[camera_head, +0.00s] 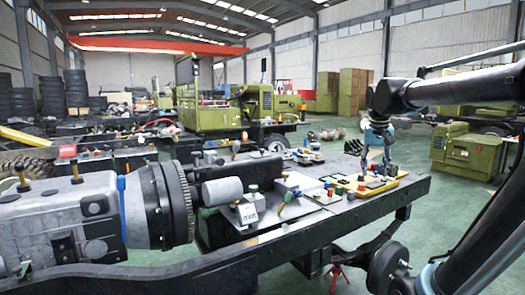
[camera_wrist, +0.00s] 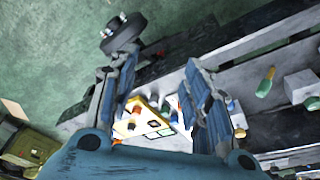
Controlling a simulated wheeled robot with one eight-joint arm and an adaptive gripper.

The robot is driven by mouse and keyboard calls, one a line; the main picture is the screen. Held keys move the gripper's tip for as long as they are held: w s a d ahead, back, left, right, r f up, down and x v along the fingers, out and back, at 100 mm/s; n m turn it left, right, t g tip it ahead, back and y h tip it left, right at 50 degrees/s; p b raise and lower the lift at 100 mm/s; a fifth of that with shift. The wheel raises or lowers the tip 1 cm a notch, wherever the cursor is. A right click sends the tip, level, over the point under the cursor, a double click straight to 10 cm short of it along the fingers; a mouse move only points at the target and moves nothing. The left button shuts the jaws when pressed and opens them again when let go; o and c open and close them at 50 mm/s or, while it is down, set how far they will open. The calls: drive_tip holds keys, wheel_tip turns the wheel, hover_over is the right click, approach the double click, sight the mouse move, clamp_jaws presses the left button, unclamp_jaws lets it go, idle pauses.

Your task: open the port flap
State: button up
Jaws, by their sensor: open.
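My gripper (camera_head: 377,160) hangs from my arm over the right part of the dark workbench, above a yellow board (camera_head: 400,182) carrying several small coloured parts. In the wrist view my gripper (camera_wrist: 161,60) has its two blue fingers spread apart, with nothing held between them. The yellow board (camera_wrist: 128,128) shows between and below the fingers, with a white panel, dark squares and small coloured pieces on it. I cannot pick out the port flap for certain; the parts on the board are too small and partly hidden by the fingers. Whether a flap is open cannot be told.
A large grey gearbox (camera_head: 70,220) fills the left foreground. A green machine (camera_head: 465,152) stands beyond the bench, with clear green floor between.

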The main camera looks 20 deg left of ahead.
drive_tip(key=w+a+r, duration=0.8)
drive_tip(key=w+a, duration=0.2)
drive_tip(key=w, duration=0.2)
drive_tip(key=w+a+r, duration=0.2)
drive_tip(key=w+a, duration=0.2)
drive_tip(key=a, duration=0.5)
drive_tip(key=w+a+r+t, duration=0.15)
drive_tip(key=w+a, duration=0.35)
drive_tip(key=a, duration=0.5)
drive_tip(key=w+a+r, duration=0.3)
drive_tip(key=w+a, duration=0.1)
drive_tip(key=a, duration=0.5)
drive_tip(key=w+a+f, duration=0.1)
drive_tip(key=a+f, duration=0.1)
drive_tip(key=a, duration=1.1)
drive_tip(key=shift+n+y, duration=0.3)
drive_tip(key=x, duration=1.7)
drive_tip(key=shift+w, duration=0.15)
clamp_jaws()
